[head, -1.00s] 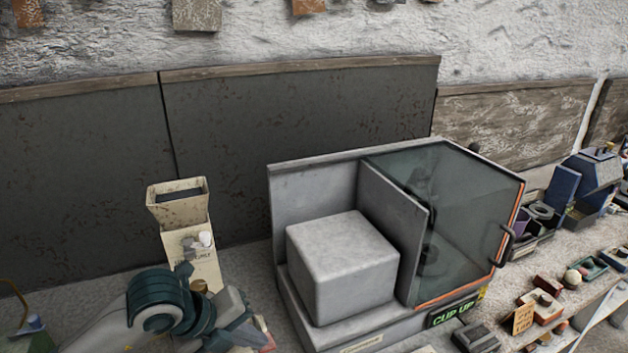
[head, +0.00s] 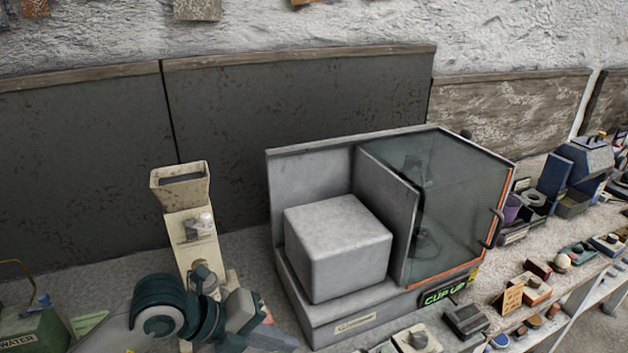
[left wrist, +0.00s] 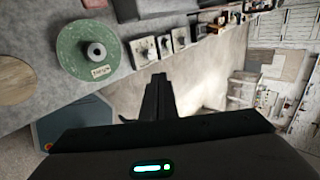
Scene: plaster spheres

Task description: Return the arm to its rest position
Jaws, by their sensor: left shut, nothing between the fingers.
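My left arm comes in at the bottom left of the head view, in front of the beige hopper machine. The left gripper (head: 268,335) is partly cut off at the bottom edge there. In the left wrist view the left gripper (left wrist: 158,85) is shut, its fingers together with nothing between them. It hangs out past the bench edge, over the floor. My right gripper is in neither view.
A grey machine (head: 338,250) with a glass-doored cabinet (head: 455,205) stands mid-bench. The beige hopper machine (head: 190,228) is left of it. Small boxes and a blue machine (head: 588,165) fill the right. A green disc (left wrist: 80,52) lies on the bench (left wrist: 45,15).

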